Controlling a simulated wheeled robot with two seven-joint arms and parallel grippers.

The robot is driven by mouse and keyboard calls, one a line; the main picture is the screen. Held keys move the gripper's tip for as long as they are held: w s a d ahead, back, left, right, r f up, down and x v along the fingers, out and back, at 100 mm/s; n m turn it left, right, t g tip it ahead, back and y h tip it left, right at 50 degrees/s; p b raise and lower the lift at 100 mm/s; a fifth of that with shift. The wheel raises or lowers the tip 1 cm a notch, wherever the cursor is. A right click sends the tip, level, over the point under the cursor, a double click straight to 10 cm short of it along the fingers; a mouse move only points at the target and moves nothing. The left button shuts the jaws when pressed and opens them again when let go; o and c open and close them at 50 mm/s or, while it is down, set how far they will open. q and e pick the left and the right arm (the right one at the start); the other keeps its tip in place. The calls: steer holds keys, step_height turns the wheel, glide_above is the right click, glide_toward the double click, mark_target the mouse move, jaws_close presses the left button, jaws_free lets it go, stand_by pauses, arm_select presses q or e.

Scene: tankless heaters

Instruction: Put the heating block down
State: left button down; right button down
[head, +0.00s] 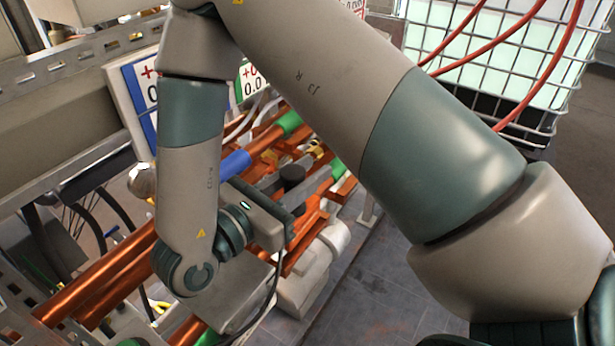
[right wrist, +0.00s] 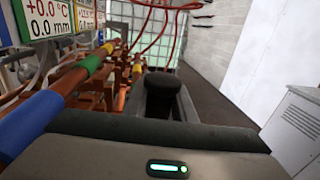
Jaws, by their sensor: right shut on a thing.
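My right gripper (head: 288,204) is shut on the heating block, at the copper pipework. The same black knob (right wrist: 162,86) stands upright straight ahead in the right wrist view, above a dark grey body. My left gripper is out of view.
Copper pipes (head: 110,270) with blue and green bands run beside the gripper. Display panels (head: 130,95) stand close behind the wrist. A caged white tank (head: 480,60) with red hoses is at the back right. Grey tiled floor (head: 375,290) is clear at lower right.

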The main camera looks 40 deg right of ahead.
steer(key=shift+f, duration=0.65)
steer(key=c, duration=1.5)
jaws_free()
steer(key=shift+r, duration=0.2)
steer(key=shift+b+v, duration=0.4)
steer(key=shift+v, duration=3.35)
